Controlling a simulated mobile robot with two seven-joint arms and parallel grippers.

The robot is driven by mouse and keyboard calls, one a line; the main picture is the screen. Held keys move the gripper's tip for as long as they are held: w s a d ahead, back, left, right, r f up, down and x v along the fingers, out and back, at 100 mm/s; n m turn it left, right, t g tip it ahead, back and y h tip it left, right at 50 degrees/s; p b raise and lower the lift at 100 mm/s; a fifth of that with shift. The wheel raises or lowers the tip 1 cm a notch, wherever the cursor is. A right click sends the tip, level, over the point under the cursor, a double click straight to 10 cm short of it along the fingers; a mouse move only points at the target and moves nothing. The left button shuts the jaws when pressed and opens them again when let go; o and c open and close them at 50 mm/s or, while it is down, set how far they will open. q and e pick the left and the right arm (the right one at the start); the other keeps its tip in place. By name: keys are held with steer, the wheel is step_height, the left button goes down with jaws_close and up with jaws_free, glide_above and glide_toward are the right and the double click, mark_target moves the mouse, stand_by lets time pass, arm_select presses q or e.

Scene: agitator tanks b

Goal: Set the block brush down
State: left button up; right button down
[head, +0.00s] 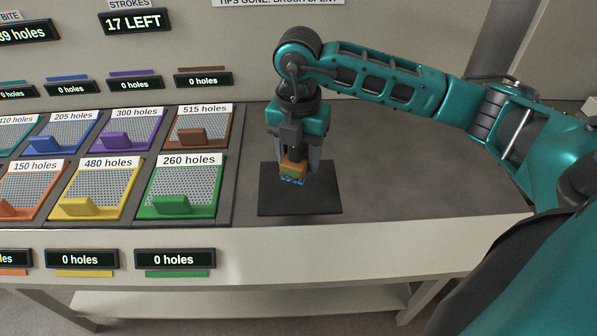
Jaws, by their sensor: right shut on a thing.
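The block brush (293,172) is a small orange-brown block with blue bristles on its underside. My right gripper (296,160) points down and is shut on it. The brush is over a dark square mat (325,201) on the grey worktop. I cannot tell whether the bristles touch the mat. My left gripper is not in the head view.
Left of the mat are several colored hole plates, including a green one (179,206) marked 260 holes and a brown one (193,135) marked 515 holes. A display (136,21) reads 17 LEFT. The worktop (420,190) right of the mat is clear.

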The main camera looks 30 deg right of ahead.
mark_target(298, 185)
steer(key=shift+f, duration=2.25)
steer(key=shift+f+b, duration=0.2)
steer(key=shift+b, duration=0.1)
steer(key=shift+c, duration=2.2)
jaws_free()
steer(key=shift+r, duration=0.45)
step_height(298, 185, up, 12)
steer(key=shift+f+p, duration=0.25)
steer(key=shift+p, duration=0.2)
steer(key=shift+a, duration=0.1)
